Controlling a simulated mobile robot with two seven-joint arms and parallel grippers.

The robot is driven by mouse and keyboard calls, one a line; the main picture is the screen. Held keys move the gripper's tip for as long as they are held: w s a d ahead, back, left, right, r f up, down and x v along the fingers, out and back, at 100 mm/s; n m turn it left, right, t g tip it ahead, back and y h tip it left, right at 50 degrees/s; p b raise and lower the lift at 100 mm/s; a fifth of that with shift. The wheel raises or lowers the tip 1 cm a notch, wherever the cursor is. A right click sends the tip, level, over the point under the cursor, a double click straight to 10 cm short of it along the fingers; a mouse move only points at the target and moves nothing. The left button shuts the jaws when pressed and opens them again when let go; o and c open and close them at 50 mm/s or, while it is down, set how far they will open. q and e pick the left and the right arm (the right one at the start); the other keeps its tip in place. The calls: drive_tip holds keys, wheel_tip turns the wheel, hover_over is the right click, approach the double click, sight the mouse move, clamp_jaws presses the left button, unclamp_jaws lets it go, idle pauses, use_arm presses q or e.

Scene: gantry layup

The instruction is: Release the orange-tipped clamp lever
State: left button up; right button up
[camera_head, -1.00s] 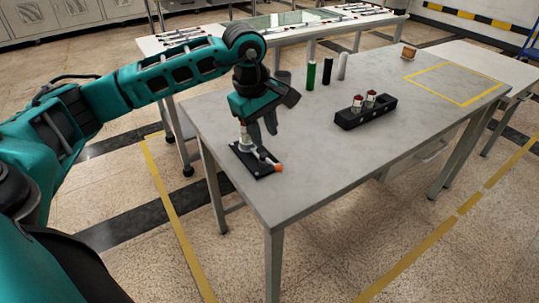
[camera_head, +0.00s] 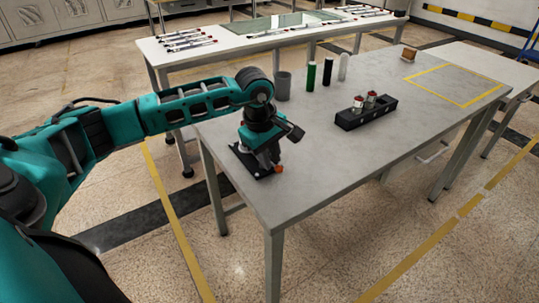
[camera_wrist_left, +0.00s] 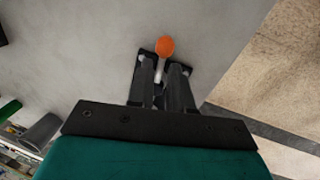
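The clamp has a dark base plate (camera_head: 243,158) near the left end of the grey table. In the left wrist view the orange tip (camera_wrist_left: 166,47) lies just beyond the fingertips of my left gripper (camera_wrist_left: 162,70). A pale strip of the lever shows between the two fingers, which stand a little apart around it. I cannot make out firm contact on both sides. The gripper and wrist hide most of the clamp in the head view. My right gripper is not in view.
On the grey table (camera_head: 330,160) stand a grey cup (camera_head: 283,86), green, black and white cylinders (camera_head: 327,72), and a black holder (camera_head: 366,117) with two cans. A brown block (camera_head: 409,54) stands near a yellow-outlined square. The table's front edge is close to the clamp.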

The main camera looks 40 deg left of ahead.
use_arm(q)
clamp_jaws()
drive_tip(key=shift+a+f, duration=0.1)
drive_tip(key=shift+s+m+b, duration=0.15)
drive_tip(key=shift+m+b, duration=0.25)
drive_tip(key=shift+m, duration=0.2)
drive_tip(key=shift+o, duration=1.5)
unclamp_jaws()
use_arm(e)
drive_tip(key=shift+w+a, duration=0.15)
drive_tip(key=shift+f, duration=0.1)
